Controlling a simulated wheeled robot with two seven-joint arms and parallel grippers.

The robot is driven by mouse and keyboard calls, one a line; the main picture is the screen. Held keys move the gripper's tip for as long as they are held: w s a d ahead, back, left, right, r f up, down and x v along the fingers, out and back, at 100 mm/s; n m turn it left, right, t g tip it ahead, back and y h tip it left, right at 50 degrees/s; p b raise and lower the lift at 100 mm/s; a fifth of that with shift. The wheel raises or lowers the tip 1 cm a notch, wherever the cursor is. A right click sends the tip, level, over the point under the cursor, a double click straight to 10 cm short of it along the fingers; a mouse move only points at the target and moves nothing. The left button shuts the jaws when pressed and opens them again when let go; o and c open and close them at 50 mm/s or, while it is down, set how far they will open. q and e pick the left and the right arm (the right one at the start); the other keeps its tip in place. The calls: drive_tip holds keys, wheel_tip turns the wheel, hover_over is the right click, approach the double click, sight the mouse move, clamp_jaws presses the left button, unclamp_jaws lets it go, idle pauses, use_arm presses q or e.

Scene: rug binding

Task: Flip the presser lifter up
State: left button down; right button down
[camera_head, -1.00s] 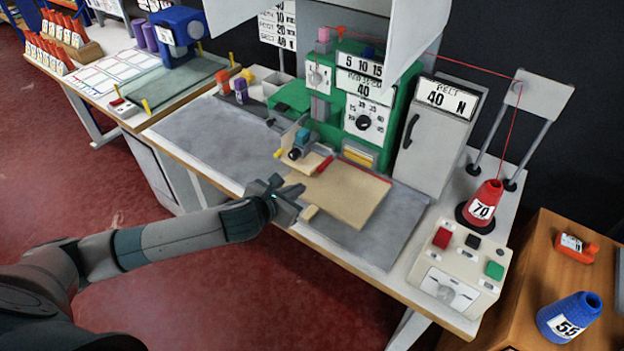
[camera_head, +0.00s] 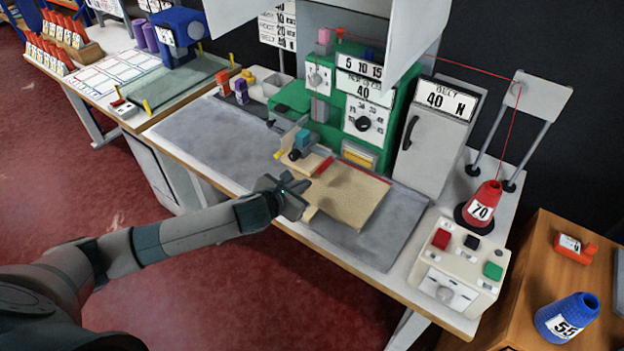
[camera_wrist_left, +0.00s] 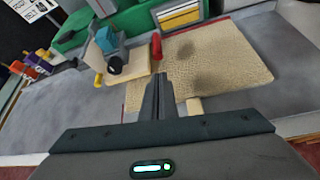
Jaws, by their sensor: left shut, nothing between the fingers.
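The green machine (camera_head: 295,97) stands at the back of the bench, with a small sewing head (camera_head: 302,141) at its front left. A red lever (camera_head: 322,166) sticks out beside the head and also shows in the left wrist view (camera_wrist_left: 156,46). A yellow-tipped lever (camera_head: 279,154) is on the head's left side, also in the left wrist view (camera_wrist_left: 98,80). I cannot tell which one is the presser lifter. My left gripper (camera_head: 306,185) is shut and empty, in front of the red lever and apart from it; its fingers (camera_wrist_left: 161,84) point toward the machine. My right gripper is out of view.
A tan rug (camera_head: 348,198) with red binding lies on the grey bench plate (camera_head: 350,240), right of my left gripper. A control box (camera_head: 458,262) and a red thread cone (camera_head: 482,203) stand at the right. The plate's left side is clear.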

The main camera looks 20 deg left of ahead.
sight(312, 189)
use_arm(q)
drive_tip(key=x, duration=0.4)
drive_tip(key=shift+w+d+f+p, duration=0.1)
drive_tip(key=shift+w+p, duration=0.15)
drive_tip(key=shift+p, duration=0.05)
drive_tip(key=shift+w+d+f, duration=0.1)
drive_tip(key=shift+w+f, duration=0.3)
drive_tip(key=shift+w, duration=0.2)
drive_tip(key=shift+r, duration=0.1)
